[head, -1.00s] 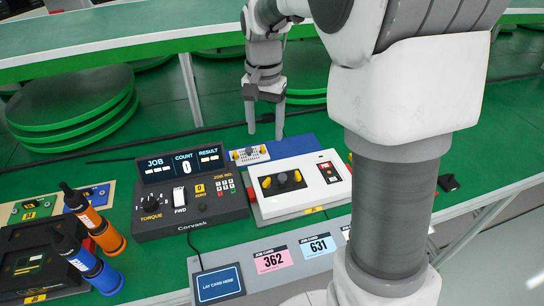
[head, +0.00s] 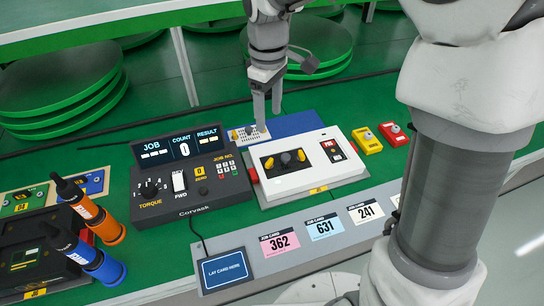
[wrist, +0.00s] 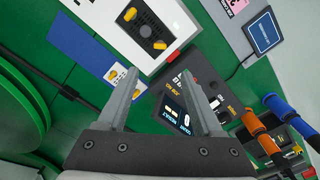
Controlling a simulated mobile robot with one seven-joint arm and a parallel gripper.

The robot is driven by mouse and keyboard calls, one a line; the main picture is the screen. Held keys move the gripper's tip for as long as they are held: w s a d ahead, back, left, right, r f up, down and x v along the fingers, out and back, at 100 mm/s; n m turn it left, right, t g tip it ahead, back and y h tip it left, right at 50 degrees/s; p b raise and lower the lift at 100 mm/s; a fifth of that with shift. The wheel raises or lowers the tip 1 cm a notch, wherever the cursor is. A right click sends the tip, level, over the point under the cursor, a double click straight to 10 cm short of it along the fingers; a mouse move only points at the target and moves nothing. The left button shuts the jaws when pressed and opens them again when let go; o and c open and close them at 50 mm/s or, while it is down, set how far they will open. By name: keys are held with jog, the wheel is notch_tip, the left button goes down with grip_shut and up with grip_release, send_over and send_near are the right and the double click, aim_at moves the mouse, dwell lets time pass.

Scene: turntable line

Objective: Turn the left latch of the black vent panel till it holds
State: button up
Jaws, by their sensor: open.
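The black vent panel (head: 286,161) is set in the top of a white unit (head: 318,177). A yellow left latch (head: 268,163) and a yellow right latch (head: 301,155) sit at its two sides. In the wrist view the black vent panel (wrist: 147,27) is at the top; its left latch (wrist: 160,45) is the one nearer the dark controller, and the right latch (wrist: 130,13) is farther off. My gripper (head: 267,118) is open and empty, pointing down behind the white unit, apart from both latches. Its open fingers also show in the wrist view (wrist: 159,76).
A small white panel with yellow parts (head: 248,133) lies on a blue mat (head: 296,123) beneath my fingers. A dark controller (head: 190,176) stands left of the unit. Yellow (head: 367,141) and red (head: 393,135) boxes stand right. Job cards (head: 325,228) lie in front.

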aim_at(270, 161)
notch_tip(270, 161, down, 15)
jog(key=b, duration=0.3)
jog(key=shift+f, duration=0.15)
grip_shut()
